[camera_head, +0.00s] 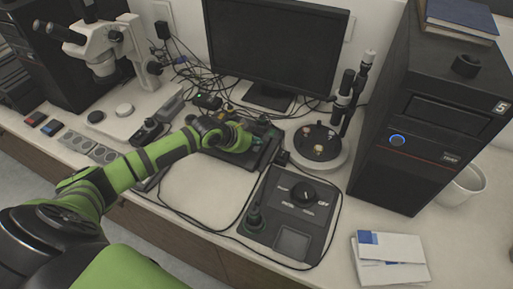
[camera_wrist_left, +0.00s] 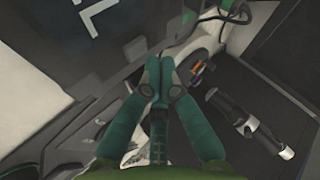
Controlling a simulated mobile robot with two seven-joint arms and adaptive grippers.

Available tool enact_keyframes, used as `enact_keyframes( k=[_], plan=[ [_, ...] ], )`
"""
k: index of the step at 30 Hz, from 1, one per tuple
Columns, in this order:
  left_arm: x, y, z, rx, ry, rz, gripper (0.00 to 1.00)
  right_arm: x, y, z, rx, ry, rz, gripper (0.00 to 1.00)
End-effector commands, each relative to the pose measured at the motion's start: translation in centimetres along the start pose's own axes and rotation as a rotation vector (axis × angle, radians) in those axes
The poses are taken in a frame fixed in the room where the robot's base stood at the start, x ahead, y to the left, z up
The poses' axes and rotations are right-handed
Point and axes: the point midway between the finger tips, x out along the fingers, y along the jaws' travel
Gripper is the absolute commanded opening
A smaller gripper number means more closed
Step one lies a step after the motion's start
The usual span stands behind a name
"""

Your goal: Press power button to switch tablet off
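My left gripper (camera_head: 236,138) is over a dark, flat device (camera_head: 262,152) on the bench in front of the monitor. This may be the tablet, but the gripper and arm cover much of it and I cannot make out a power button. In the left wrist view, the two teal fingers (camera_wrist_left: 161,62) lie side by side with their tips together and nothing seen between them. A dark panel with a pale angular mark (camera_wrist_left: 98,18) is at the upper left there. I cannot tell whether the fingertips touch anything. My right gripper is not in view.
A monitor (camera_head: 272,50) stands behind, with tangled cables near it. A round-based instrument (camera_head: 318,152) and a black computer tower (camera_head: 430,105) are to the right. A control box with a knob (camera_head: 290,212) is in front. A microscope (camera_head: 105,45) is at left.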

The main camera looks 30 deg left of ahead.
Motion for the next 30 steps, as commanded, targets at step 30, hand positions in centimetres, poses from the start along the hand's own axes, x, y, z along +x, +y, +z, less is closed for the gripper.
enact_keyframes(
  k=[30],
  plan=[
    [0.77, 0.55, 0.56, 0.0, 0.0, 0.0, 0.0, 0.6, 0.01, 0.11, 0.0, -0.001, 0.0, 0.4]
  ],
)
